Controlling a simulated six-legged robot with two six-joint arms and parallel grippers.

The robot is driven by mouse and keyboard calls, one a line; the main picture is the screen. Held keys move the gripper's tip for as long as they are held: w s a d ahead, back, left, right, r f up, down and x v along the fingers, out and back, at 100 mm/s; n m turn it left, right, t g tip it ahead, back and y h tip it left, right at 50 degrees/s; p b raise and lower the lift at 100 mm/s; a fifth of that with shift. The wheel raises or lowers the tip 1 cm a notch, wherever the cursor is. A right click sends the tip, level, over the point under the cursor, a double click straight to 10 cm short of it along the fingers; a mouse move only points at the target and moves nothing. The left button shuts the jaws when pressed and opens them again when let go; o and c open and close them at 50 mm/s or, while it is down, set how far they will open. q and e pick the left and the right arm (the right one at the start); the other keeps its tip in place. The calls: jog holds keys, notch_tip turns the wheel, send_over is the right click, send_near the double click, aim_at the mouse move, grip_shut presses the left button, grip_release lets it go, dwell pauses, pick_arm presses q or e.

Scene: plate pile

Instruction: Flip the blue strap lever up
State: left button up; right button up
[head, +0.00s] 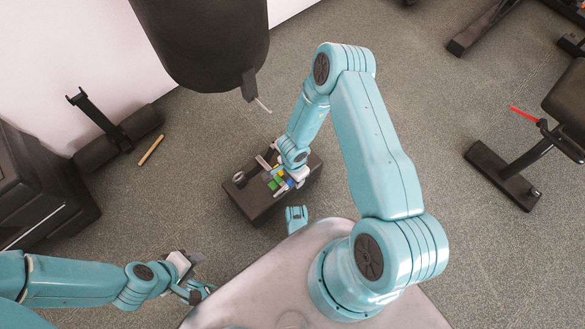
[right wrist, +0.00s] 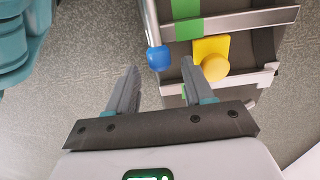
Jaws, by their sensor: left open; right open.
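The blue strap lever shows in the right wrist view as a metal rod with a rounded blue knob (right wrist: 158,58) at its lower end. My right gripper (right wrist: 160,72) is open, its two fingertips on either side of the knob; I cannot tell whether they touch it. In the head view the dark box (head: 258,205) with green and yellow parts sits on the floor, and my right gripper (head: 292,180) is over its right part, hiding some of it. My left gripper (head: 194,284) is open and empty at the lower left, away from the box.
A round yellow knob (right wrist: 214,67) on a yellow plate is close to the right fingertip. A green strip (right wrist: 186,20) crosses the metal rails. A black hanging bag (head: 205,40) is above the box. A wooden stick (head: 151,150) lies on the floor at left.

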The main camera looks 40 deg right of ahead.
jog(key=shift+f, duration=0.7)
pick_arm(q)
jog(key=shift+w+f, duration=0.1)
jog(key=shift+f, duration=0.2)
pick_arm(e)
grip_shut()
